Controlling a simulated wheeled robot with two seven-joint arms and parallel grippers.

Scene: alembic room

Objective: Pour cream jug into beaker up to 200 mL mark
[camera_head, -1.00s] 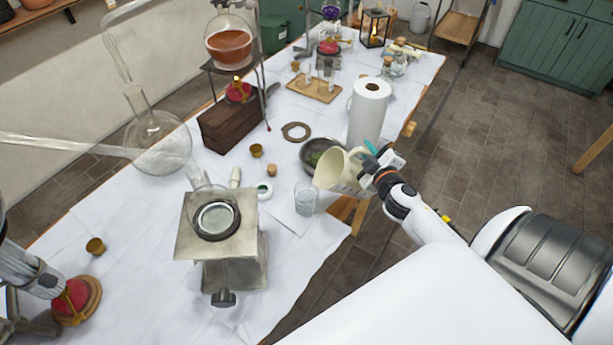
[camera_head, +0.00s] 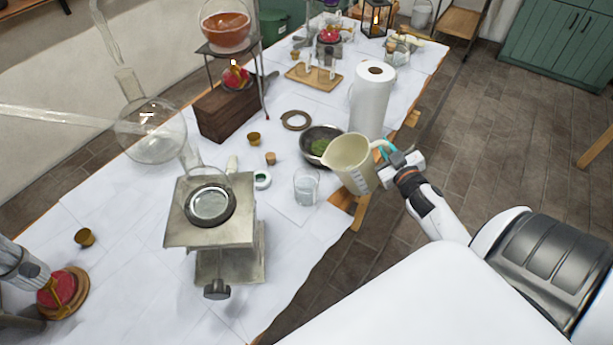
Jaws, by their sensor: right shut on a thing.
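The cream jug (camera_head: 353,165) is in my right gripper (camera_head: 390,158), which is shut on its handle side. The jug is slightly tilted, its spout toward the left, and it is held to the right of the beaker. The clear glass beaker (camera_head: 306,188) stands upright on the white cloth near the table's right edge, with clear liquid in its lower part. I cannot read its marks or the exact level. No stream shows between jug and beaker. My left gripper is not in view.
A dark bowl with green matter (camera_head: 319,146) stands just behind the jug, and a paper towel roll (camera_head: 370,104) behind that. A metal stand (camera_head: 209,232) with a glass dish is left of the beaker. Small corks and brass cups lie nearby.

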